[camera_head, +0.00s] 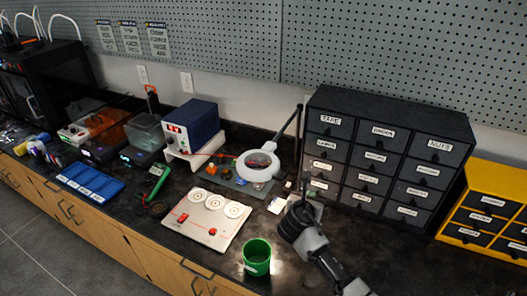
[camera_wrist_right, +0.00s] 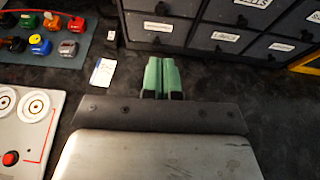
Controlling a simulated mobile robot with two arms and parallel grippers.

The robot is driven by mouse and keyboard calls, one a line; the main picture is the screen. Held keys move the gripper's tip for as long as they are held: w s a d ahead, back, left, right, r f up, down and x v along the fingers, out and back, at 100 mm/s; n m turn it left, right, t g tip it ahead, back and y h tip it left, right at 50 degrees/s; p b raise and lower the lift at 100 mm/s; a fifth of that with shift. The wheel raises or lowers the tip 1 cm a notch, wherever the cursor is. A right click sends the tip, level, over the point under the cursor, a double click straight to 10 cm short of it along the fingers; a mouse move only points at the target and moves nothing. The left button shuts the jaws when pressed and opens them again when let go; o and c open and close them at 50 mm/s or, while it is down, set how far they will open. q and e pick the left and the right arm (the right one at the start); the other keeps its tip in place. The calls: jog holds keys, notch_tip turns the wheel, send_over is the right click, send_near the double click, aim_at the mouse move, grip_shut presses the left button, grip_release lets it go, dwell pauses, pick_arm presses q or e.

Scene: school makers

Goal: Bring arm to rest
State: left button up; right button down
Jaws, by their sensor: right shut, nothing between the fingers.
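My right arm (camera_head: 322,262) reaches in from the bottom right over the black worktop. My right gripper (camera_wrist_right: 161,65) shows in the wrist view with its two green fingers pressed together and nothing between them. It is above the worktop in front of the black drawer cabinet (camera_head: 388,150). In the head view the dark wrist hides much of this gripper. My left gripper is in neither view.
A green cup (camera_head: 257,258) stands left of my right arm. A white panel with dials (camera_head: 207,219) lies further left. A ring magnifier lamp (camera_head: 257,165) stands behind. A yellow drawer unit (camera_head: 492,208) is at the right. The worktop before the cabinet is mostly clear.

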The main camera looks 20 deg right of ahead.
jog(key=s+a+f+m+g+y, duration=0.1)
jog(key=s+a+m+g+y, duration=0.15)
jog(key=s+a+m, duration=0.5)
jog(key=s+a+m+g+y, duration=0.2)
jog(key=s+a+m+y, duration=0.2)
jog(key=s+m, duration=0.7)
jog(key=s+a+f+m+g+y, duration=0.15)
jog(key=s+a+m+y, duration=0.35)
jog(key=s, duration=0.7)
notch_tip(320, 180, down, 26)
jog(key=r+g+h+b, duration=0.1)
jog(key=b, duration=0.1)
jog(key=s+d+f+g, duration=0.1)
jog(key=s+d+f, duration=0.1)
jog(key=s+f, duration=1.4)
notch_tip(320, 180, down, 4)
jog(key=shift+s+d+r+m+b, duration=0.25)
jog(key=shift+d+m+b, duration=0.1)
jog(key=shift+b, duration=0.1)
jog(key=shift+h, duration=0.25)
